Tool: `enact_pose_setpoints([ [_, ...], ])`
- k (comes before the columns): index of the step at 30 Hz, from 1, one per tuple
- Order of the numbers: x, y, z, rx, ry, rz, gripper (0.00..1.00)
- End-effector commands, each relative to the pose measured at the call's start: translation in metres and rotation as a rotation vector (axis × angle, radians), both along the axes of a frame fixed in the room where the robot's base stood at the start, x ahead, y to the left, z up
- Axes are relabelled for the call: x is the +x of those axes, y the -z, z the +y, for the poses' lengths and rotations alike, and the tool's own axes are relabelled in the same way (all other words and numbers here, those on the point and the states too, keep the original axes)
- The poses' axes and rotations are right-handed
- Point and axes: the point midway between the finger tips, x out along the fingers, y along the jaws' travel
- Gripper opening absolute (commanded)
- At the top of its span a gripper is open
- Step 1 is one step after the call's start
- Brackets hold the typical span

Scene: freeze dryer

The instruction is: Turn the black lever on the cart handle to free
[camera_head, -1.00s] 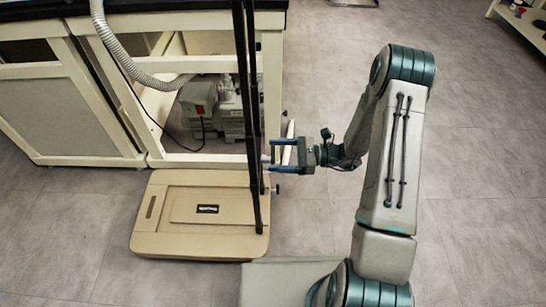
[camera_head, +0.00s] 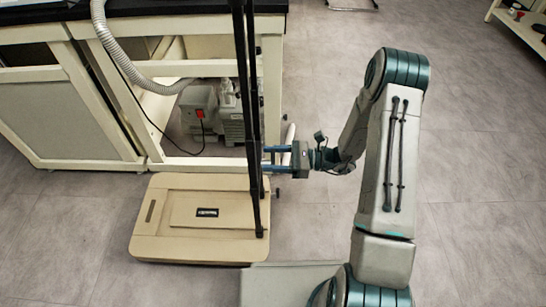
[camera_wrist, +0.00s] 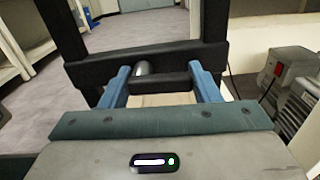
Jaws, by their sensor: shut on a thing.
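The cart has a beige base (camera_head: 166,240) on the floor and a tall black handle frame (camera_head: 250,110), which also fills the top of the wrist view (camera_wrist: 215,58). The black lever (camera_wrist: 163,83) is a short dark bar in front of the handle's crossbar, beside a small silver cylinder. My gripper (camera_head: 265,158) reaches the handle from the right. In the wrist view my gripper (camera_wrist: 160,72) has its two blue fingers shut on the lever, one at each end. The fingertips are partly hidden by the handle in the head view.
A cream bench frame (camera_head: 271,70) stands behind the cart, with a pump (camera_head: 230,125) and a red-switched box on its lower shelf. A grey hose (camera_head: 120,60) hangs at the left. The floor (camera_head: 480,180) to the right is clear.

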Motion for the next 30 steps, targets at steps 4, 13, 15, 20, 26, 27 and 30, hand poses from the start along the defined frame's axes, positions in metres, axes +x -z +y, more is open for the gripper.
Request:
enact_pose_setpoints([
  [4,0.000,-0.002,-0.001,0.002,0.002,0.066,0.34],
  [13,-0.001,0.001,-0.001,0.011,0.002,0.309,0.34],
  [15,-0.002,0.002,-0.001,0.013,0.002,0.376,0.34],
  [20,-0.003,0.005,-0.001,0.018,0.002,0.528,0.34],
  [26,-0.006,0.009,-0.001,0.024,0.002,0.718,0.34],
  [27,-0.006,0.010,-0.001,0.026,0.001,0.756,0.34],
  [30,-0.007,0.011,-0.001,0.029,0.002,0.850,0.34],
])
